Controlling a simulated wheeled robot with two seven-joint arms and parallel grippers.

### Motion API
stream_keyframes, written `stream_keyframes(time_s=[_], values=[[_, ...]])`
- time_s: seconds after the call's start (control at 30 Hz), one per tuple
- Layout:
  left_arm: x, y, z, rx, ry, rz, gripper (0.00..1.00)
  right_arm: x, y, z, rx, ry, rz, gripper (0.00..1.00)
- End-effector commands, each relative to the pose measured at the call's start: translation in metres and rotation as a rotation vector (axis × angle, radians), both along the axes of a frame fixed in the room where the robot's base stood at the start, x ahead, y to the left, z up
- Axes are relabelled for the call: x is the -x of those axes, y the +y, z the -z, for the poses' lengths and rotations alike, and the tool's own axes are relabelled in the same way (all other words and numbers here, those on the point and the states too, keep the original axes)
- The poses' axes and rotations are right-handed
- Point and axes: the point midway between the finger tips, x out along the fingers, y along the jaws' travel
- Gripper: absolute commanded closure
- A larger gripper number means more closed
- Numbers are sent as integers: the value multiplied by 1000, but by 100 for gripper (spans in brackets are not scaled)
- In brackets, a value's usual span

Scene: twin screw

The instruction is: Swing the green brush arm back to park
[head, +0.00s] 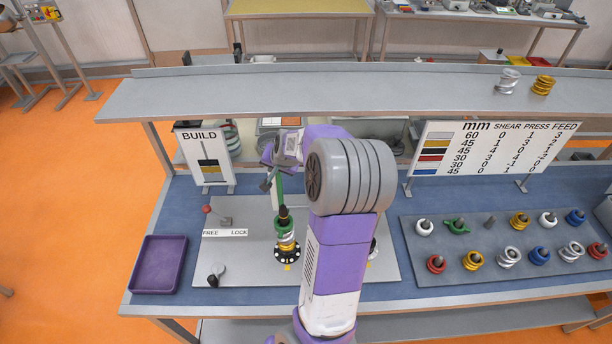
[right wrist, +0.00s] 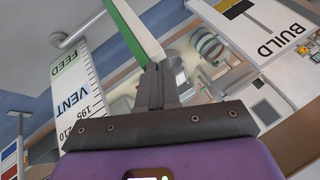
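The green brush arm (head: 279,186) shows as a narrow green upright piece near the screw stack on the grey plate, partly hidden by my right arm. In the right wrist view its green and white bar (right wrist: 137,32) runs from the top edge down to the fingertips. My right gripper (head: 270,178) is beside it in the head view. In the right wrist view the fingers (right wrist: 157,72) are close together with the bar's end between them. The stack of coloured rings (head: 286,240) stands upright under the dark tip. My left gripper is not in view.
A FREE/LOCK lever with a red knob (head: 207,209) and a black knob (head: 213,280) are on the plate's left. A purple tray (head: 159,264) lies further left. A grey board with several coloured rings (head: 500,280) is at right. The BUILD sign (head: 207,160) stands behind.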

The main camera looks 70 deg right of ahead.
Motion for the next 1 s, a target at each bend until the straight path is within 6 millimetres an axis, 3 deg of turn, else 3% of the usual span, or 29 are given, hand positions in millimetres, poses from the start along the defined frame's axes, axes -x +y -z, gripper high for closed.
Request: stream_keyframes(time_s=[0.17,0.37,0.57,1.0], values=[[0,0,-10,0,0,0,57,6,5,-8,11,-7,6,100],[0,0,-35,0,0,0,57,23,33,-15,2,-3,11,100],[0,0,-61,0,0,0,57,21,46,-36,3,-2,9,100],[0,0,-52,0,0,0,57,18,82,-81,3,-5,10,100]])
